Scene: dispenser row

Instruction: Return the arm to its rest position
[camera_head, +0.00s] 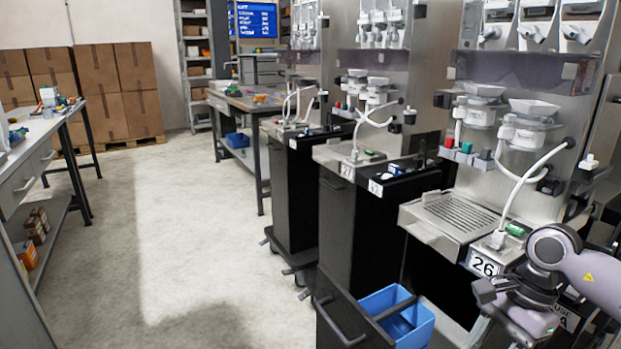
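My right arm (590,275) comes in from the right edge, in front of the dispenser labelled 26. Its gripper (487,293) hangs low, near the number 26 plate (482,265) and to the right of a blue bin. I cannot tell from this angle whether its fingers are open or shut, and I see nothing clearly held. My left gripper and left arm are not in view.
A row of dispensers (440,215) lines the right side. A workbench (25,135) is at the left, and boxes (95,90) stand behind. The floor (175,220) between is clear.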

